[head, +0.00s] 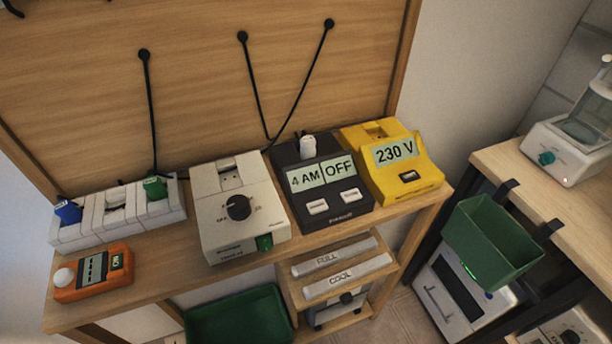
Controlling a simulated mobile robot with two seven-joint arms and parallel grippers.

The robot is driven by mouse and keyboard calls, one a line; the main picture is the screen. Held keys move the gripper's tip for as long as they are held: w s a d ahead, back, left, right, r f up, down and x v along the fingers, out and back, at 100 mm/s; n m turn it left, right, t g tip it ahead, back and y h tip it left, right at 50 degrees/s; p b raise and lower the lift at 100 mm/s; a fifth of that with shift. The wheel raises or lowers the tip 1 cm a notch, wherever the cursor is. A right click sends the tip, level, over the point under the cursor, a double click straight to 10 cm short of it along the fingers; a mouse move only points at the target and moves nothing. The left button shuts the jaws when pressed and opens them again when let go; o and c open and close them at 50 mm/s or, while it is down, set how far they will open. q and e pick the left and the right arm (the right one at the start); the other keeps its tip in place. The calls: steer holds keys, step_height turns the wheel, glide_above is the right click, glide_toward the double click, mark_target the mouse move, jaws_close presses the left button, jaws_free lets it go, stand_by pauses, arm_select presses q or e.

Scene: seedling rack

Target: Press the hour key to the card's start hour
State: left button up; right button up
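A black timer (330,211) stands on the wooden shelf, between a cream dial box and a yellow meter. Its display (320,174) reads "4 AM" on the left and "OFF" on the right. Below the display are two pale keys, a left key (317,207) and a right key (349,196); their small labels are too blurred to read surely. A white plug sits in its top. I see no card showing a start hour in this view. Neither of my grippers is in view.
The cream dial box (222,225) is left of the timer, the yellow meter (407,184) reading "230 V" is right. A power strip (98,226) and an orange device (78,284) are farther left. A green bin (474,268) hangs off the right bench. Black cords hang behind.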

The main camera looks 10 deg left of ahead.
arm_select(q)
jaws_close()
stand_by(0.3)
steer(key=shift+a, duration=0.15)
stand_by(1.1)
